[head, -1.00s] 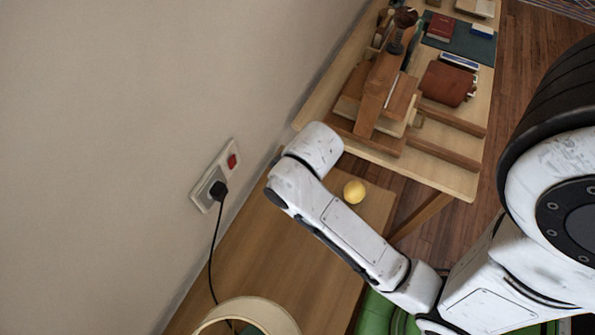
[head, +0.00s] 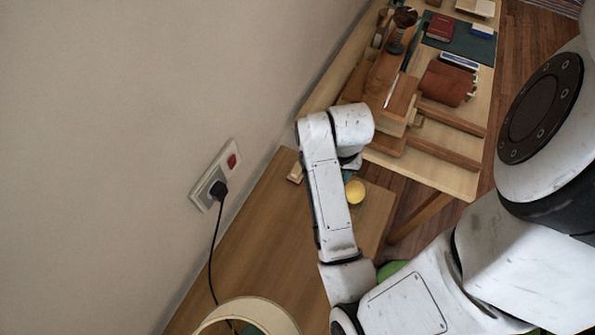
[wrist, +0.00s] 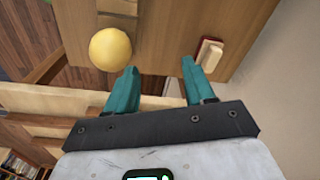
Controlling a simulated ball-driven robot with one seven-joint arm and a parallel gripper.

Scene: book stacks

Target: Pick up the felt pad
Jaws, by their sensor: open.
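A small block with a cream edge and reddish-brown top (wrist: 208,52) lies on the wooden desk close to the wall; it looks like the felt pad, though its material is not clear. In the head view the small block (head: 295,173) sits at the desk's far end, left of my forearm. My gripper (wrist: 158,66) has its two teal fingers apart with nothing between them. In the wrist view the block is beyond and slightly right of the right fingertip, not touching it. In the head view my arm mostly hides the gripper.
A yellow ball (head: 355,192) rests on the desk (head: 262,225) right of my forearm. A workbench (head: 455,180) with wooden tools and books stands beyond. The wall has a socket (head: 217,180) with a plugged black cord. A cream round rim (head: 250,308) stands at the near end.

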